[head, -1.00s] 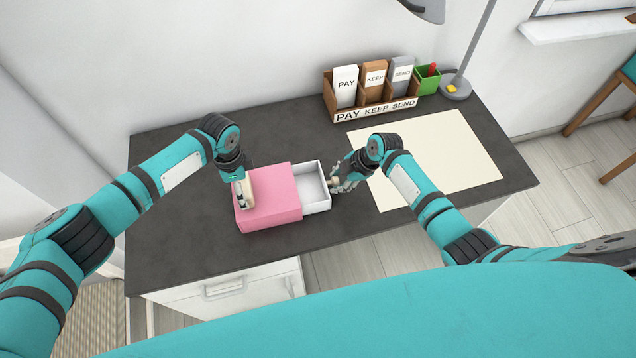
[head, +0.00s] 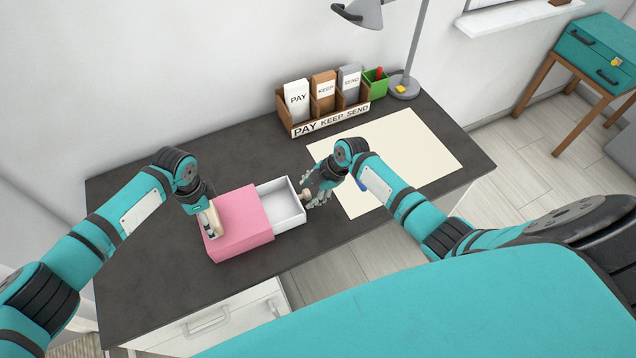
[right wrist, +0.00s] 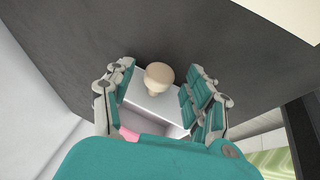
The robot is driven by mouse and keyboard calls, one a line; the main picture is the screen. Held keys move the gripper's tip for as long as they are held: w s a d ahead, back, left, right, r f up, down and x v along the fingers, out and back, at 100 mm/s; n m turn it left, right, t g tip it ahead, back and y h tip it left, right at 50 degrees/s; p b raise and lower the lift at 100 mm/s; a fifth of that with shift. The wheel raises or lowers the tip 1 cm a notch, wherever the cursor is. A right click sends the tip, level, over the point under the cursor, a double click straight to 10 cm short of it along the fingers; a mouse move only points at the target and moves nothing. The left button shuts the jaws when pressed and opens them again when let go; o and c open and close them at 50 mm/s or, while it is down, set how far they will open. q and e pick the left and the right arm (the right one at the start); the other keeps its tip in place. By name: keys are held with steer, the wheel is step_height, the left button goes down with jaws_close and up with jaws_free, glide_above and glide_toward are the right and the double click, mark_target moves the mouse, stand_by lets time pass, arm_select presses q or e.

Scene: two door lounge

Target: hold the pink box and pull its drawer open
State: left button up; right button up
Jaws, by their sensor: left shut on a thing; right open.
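The pink box (head: 240,222) lies on the dark desk with its white drawer (head: 284,203) pulled out to the right; the part of the drawer that shows looks empty. My left gripper (head: 210,222) is shut on the box's left end, at a beige part there. My right gripper (head: 314,190) is open just right of the drawer front. The drawer's round beige knob (right wrist: 159,75) shows between its spread fingers in the right wrist view, and the fingers look clear of it. A bit of pink box (right wrist: 129,133) shows below.
A wooden sorter (head: 328,112) marked PAY, KEEP, SEND stands at the back, beside a green cup (head: 376,84) and a lamp (head: 403,86). A cream mat (head: 410,150) covers the desk's right side. The desk's front edge is close to the box.

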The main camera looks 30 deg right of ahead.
arm_select(q)
steer(key=shift+f, duration=0.1)
arm_select(e)
steer(key=v, duration=1.1)
steer(key=shift+r, duration=0.25)
steer(key=shift+d, duration=0.1)
arm_select(q)
steer(key=o, duration=0.9)
